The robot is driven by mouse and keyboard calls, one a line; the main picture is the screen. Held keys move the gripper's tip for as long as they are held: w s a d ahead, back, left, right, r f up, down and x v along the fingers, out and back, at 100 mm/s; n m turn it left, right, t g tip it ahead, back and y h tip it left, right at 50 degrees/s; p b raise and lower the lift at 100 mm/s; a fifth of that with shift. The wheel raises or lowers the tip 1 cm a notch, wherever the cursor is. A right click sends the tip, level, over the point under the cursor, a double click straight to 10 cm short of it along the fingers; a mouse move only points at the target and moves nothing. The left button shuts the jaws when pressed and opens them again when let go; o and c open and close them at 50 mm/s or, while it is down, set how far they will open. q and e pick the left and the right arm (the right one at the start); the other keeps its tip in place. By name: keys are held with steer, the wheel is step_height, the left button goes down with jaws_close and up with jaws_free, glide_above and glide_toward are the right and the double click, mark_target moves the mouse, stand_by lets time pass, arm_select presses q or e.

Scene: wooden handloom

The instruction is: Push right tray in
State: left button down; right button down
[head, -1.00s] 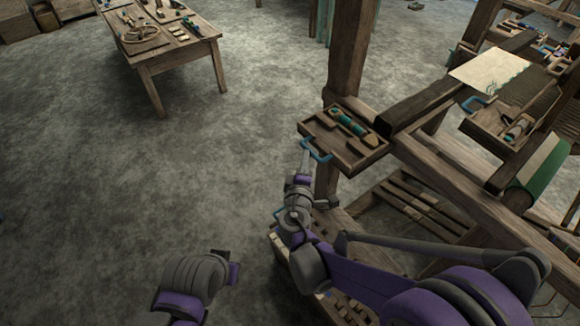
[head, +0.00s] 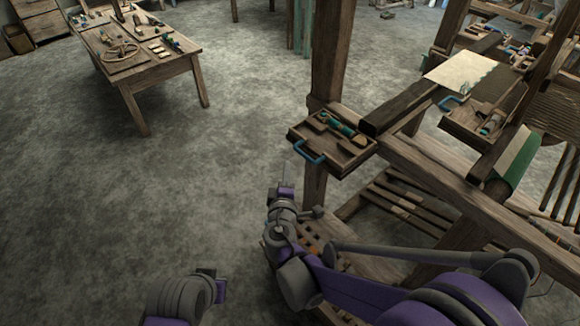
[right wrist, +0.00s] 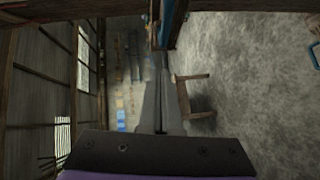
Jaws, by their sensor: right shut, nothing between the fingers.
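Two wooden trays with blue handles show at the loom in the head view. The nearer tray (head: 352,158) juts out beside the upright post, with a teal-wound tool lying in it. Its handle (head: 309,156) faces my side. The other tray (head: 462,126) is farther right, by the cloth, and also holds a tool. My right gripper (head: 287,172) is below and left of the nearer tray's handle, apart from it, with its fingers together and empty. The fingers also show shut in the right wrist view (right wrist: 158,105). My left gripper's fingers are not visible.
The loom's upright post (head: 328,60) and long side beam (head: 440,180) stand close to my right arm. A slatted wooden part (head: 410,205) lies low under the beam. A work table (head: 150,72) with tools stands at the far left. The floor between is clear.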

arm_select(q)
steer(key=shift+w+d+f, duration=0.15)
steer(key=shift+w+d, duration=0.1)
arm_select(e)
steer(key=s, duration=0.8)
steer(key=shift+d+r, duration=0.35)
steer(key=shift+r, duration=0.05)
steer(key=shift+w, duration=0.1)
